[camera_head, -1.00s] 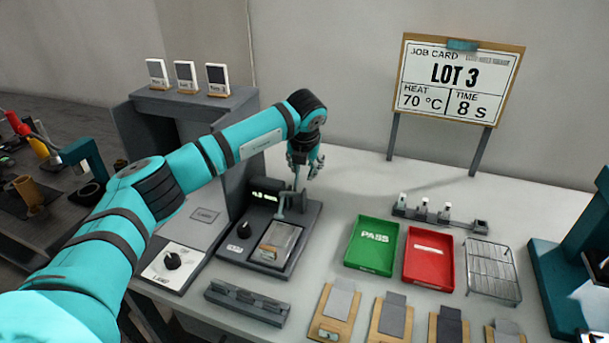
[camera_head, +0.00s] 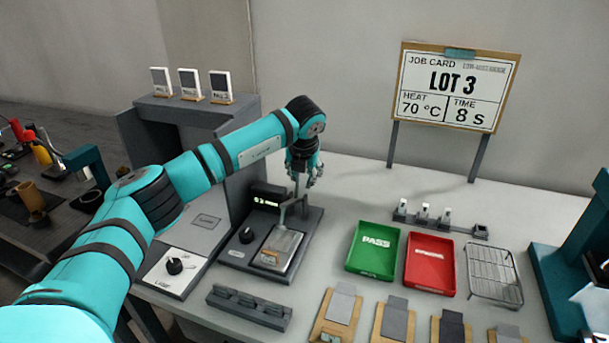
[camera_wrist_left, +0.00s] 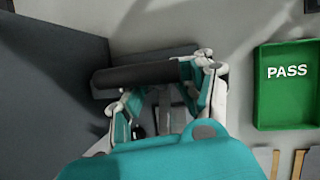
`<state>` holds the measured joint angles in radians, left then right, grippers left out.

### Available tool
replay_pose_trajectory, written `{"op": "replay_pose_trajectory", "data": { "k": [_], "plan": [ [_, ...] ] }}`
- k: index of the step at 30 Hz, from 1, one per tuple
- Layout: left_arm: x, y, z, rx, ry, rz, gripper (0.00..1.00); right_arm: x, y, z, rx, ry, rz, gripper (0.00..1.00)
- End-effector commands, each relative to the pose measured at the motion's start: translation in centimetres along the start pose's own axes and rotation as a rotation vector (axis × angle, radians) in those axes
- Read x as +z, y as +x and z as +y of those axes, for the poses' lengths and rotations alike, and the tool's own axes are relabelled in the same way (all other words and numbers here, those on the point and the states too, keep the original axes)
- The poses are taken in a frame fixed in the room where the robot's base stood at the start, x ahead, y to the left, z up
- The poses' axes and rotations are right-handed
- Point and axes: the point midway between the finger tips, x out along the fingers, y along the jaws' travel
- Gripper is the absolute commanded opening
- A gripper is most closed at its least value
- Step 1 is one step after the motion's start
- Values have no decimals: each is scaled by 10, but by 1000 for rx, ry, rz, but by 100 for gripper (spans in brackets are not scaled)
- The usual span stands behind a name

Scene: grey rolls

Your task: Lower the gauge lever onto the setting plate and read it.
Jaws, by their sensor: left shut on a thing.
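The gauge (camera_head: 236,262) is a dark grey block with a knob, a small lit display (camera_head: 267,199) and a thin grey lever (camera_head: 284,212). The display's text is too small to read. The setting plate (camera_head: 283,243) is a light rectangle on the gauge's front bed. My left gripper (camera_head: 303,178) is above the back of the gauge, shut on the lever. The lever's arm slopes down toward the plate; I cannot tell whether its tip touches. In the left wrist view, the fingers (camera_wrist_left: 165,85) are by a dark bar (camera_wrist_left: 150,75). My right gripper is out of view.
A green PASS tray (camera_head: 372,250) and a red tray (camera_head: 430,262) stand right of the gauge, then a wire rack (camera_head: 494,272). A dark slotted holder (camera_head: 248,306) lies in front. A grey cabinet (camera_head: 180,145) stands left. The job card (camera_head: 455,88) reads LOT 3, 70 °C, 8 s.

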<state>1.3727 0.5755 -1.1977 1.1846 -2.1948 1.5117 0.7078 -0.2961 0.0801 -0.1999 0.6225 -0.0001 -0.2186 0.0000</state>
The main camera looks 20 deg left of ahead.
Motion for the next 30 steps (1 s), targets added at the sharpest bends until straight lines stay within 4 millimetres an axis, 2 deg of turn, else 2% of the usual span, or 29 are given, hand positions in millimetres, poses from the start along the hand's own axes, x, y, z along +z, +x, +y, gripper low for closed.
{"op": "replay_pose_trajectory", "data": {
  "k": [1, 20, 21, 30],
  "plan": [
    [-5, 6, 11, 21, -19, 22, 0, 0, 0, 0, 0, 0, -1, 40],
    [-6, 8, 11, 21, -18, 24, 0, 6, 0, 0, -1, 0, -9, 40],
    [-6, 8, 11, 22, -17, 24, 33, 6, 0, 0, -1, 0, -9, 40],
    [-4, 6, 11, 22, -14, 19, 72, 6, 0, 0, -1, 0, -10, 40]
  ]
}}
